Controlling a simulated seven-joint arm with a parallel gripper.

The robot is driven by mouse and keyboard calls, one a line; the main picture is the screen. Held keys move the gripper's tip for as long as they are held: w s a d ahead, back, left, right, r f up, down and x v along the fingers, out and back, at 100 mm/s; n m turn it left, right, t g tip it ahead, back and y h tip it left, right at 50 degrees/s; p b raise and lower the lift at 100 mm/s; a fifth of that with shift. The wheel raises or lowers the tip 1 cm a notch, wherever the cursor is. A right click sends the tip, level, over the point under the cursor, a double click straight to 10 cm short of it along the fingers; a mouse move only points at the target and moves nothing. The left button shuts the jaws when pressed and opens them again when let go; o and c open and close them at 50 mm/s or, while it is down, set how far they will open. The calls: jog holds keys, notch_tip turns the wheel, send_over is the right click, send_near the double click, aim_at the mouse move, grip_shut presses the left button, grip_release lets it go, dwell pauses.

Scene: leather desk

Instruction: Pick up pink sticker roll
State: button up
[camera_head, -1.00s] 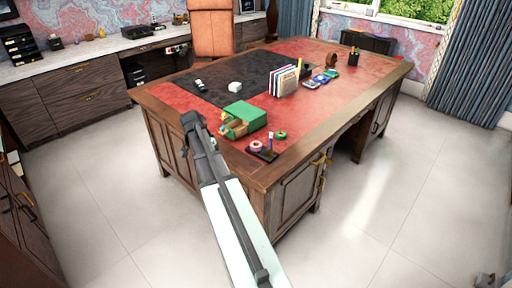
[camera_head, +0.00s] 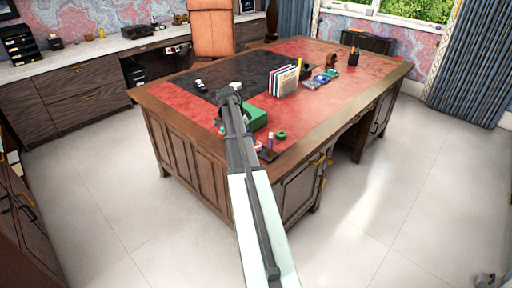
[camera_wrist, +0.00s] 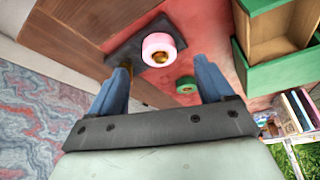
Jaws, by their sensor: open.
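The pink sticker roll (camera_wrist: 160,46) shows in the wrist view as a pink and white ring with a gold-brown centre. It is on a dark tray (camera_wrist: 124,53) near the desk's edge. My gripper (camera_wrist: 162,65) is open and empty, with its two blue fingers apart; the roll appears between and beyond the fingertips, clear of both. In the head view my arm reaches over the desk's near corner and largely hides the roll; part of the dark tray (camera_head: 268,155) shows just right of the arm.
A green roll (camera_wrist: 186,84) lies beside the tray on the red desk top and shows in the head view (camera_head: 281,135). A green box with a wooden inside (camera_wrist: 275,45) stands close by. Upright folders (camera_head: 284,81) stand farther back. The desk's right front is clear.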

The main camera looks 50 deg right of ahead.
aim_at(256, 146)
jog(key=shift+x, duration=3.3)
jog(key=shift+s+d+r, duration=0.1)
jog(key=shift+s+r, duration=0.05)
jog(key=c, duration=1.1)
